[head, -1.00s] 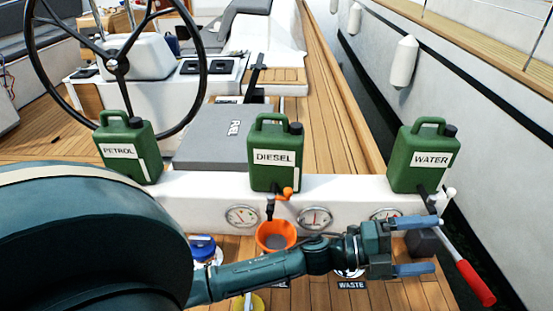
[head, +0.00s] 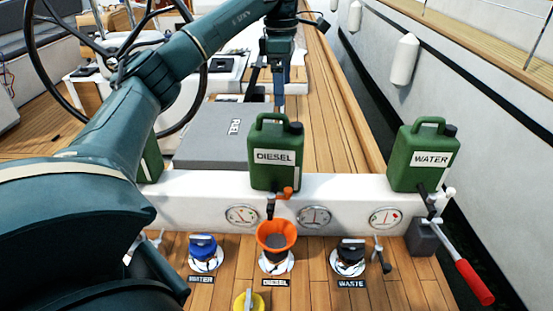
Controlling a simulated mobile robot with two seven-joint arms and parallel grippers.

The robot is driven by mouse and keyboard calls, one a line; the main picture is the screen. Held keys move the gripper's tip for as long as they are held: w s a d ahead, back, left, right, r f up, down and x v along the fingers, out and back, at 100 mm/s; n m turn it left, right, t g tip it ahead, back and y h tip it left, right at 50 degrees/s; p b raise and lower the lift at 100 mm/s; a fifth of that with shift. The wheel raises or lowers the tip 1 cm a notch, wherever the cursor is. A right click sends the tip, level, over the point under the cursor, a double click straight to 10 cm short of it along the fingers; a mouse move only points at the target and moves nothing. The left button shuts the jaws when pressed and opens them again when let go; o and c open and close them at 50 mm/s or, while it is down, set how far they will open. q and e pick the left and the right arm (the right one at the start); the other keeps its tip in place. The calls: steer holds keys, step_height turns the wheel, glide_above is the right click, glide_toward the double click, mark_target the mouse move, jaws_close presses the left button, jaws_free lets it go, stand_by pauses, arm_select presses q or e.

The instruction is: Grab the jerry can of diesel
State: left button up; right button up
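The green diesel jerry can (head: 265,172), with a white DIESEL label, stands upright on the white ledge in the middle of the head view. My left arm comes in from the left and arches over the ledge. My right gripper is not in view.
A green WATER can (head: 423,168) stands at the right of the ledge (head: 345,187). Another green can (head: 151,160) is mostly hidden behind my arm. An orange funnel (head: 277,235) sits in the diesel filler below. A red-handled lever (head: 473,282) sticks out at right.

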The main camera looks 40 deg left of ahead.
arm_select(q)
steer(key=shift+s+a, duration=0.45)
steer(key=shift+a, duration=0.35)
glide_above(277, 130)
steer(key=f, duration=0.5)
steer(key=shift+a+f, duration=0.3)
steer(key=shift+f, duration=0.1)
steer(key=shift+d+f+p, duration=0.15)
steer(key=shift+f+p, duration=0.1)
steer(key=shift+f, duration=1.3)
steer(key=shift+d+f+p, duration=0.15)
steer(key=shift+f+p, duration=0.05)
steer(key=shift+f, duration=1.3)
steer(key=c, duration=2)
steer(key=shift+r, duration=0.15)
